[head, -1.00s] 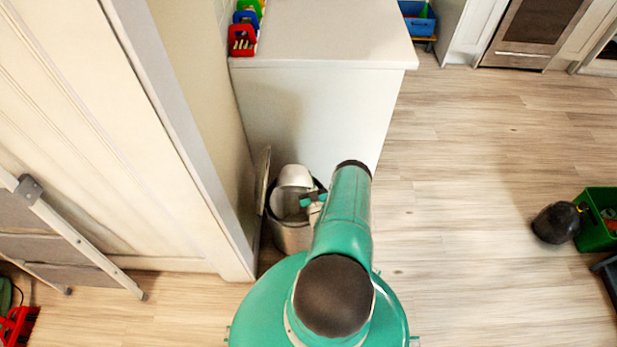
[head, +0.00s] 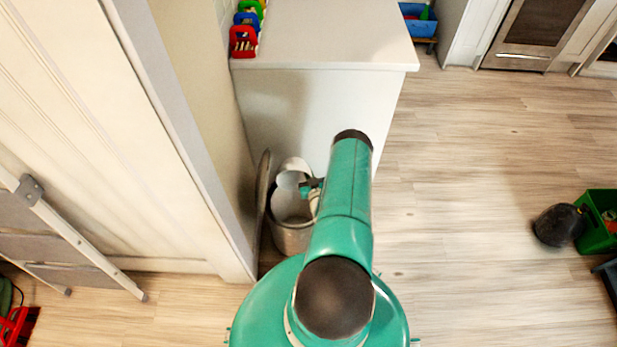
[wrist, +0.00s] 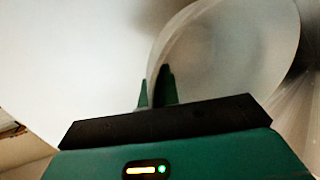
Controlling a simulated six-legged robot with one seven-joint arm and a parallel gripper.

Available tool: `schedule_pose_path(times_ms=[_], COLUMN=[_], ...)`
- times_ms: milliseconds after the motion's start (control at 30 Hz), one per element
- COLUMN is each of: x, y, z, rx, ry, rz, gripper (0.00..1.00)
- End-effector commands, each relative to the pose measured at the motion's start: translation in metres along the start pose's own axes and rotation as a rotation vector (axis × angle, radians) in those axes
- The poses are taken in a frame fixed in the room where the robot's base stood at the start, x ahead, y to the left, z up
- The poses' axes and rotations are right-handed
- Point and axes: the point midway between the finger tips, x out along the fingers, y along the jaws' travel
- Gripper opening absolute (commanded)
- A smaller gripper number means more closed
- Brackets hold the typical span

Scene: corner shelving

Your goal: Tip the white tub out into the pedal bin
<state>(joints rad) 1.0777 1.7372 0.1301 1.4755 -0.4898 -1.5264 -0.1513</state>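The white tub (head: 296,163) is tilted over the mouth of the pedal bin (head: 291,238), at the bin's far side. My gripper (head: 310,186) is at the tub's right side in the head view, partly hidden by my arm. In the wrist view my gripper's two green fingers (wrist: 157,88) are close together on the tub's rim, with the tub's pale, round inside (wrist: 225,55) to their right. I see no loose contents in the tub. The bin's lid (head: 262,205) stands open on the left. The bottom of the bin is hidden.
A white counter (head: 330,35) stands directly behind the bin, and a wall end (head: 195,150) is close on the left. A folded stepladder (head: 75,240) leans at the far left. The wooden floor (head: 460,200) to the right is mostly clear.

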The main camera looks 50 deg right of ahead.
Motion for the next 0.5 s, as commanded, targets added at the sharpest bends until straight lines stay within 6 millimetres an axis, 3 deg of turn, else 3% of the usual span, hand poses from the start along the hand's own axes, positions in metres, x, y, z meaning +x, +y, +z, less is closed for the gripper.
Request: schedule_pose_path(times_ms=[133, 500], x=[0.0013, 0.0001], y=[0.0027, 0.0056], z=[-0.0016, -0.0016], rx=[0.044, 0.103], ry=[-0.148, -0.336], rz=[0.010, 0.021], gripper=[0.00, 0.00])
